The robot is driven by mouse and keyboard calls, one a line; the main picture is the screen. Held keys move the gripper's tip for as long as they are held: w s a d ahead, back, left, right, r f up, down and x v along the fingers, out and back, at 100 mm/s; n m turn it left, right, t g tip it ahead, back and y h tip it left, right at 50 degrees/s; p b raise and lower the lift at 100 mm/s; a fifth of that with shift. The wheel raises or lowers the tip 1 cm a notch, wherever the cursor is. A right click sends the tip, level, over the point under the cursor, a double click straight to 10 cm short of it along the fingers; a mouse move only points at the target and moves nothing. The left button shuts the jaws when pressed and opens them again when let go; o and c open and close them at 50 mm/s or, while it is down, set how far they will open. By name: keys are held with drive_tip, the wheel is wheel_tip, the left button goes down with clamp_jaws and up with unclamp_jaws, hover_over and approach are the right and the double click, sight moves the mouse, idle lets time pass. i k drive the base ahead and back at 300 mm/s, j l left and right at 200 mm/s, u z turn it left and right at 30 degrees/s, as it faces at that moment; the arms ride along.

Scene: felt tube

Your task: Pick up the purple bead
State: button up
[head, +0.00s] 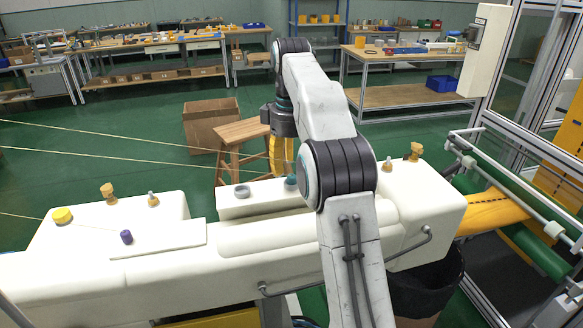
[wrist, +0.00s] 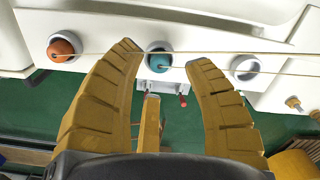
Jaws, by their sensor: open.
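The purple bead (head: 126,237) is a small dark cylinder on the cream machine top, at the left in the head view. It does not show in the wrist view. My gripper (head: 281,160) hangs at the centre of the head view, well to the right of the purple bead and apart from it. In the wrist view my gripper (wrist: 163,54) has its two yellow fingers spread, with nothing held between them. A teal bead (wrist: 158,62) in a round holder shows between the fingertips.
An orange bead (wrist: 62,47) sits in another holder, and a grey ring holder (wrist: 244,68) looks empty. A yellow knob-like piece (head: 62,215) and brass fittings (head: 109,193) stand on the cream machine (head: 240,245). Thin pale cords cross the left side. A wooden stool (head: 235,133) stands behind.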

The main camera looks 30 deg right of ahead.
sight(126, 236)
drive_tip(key=j+u, duration=0.35)
drive_tip(key=i+j+u, duration=0.1)
drive_tip(key=u, duration=0.3)
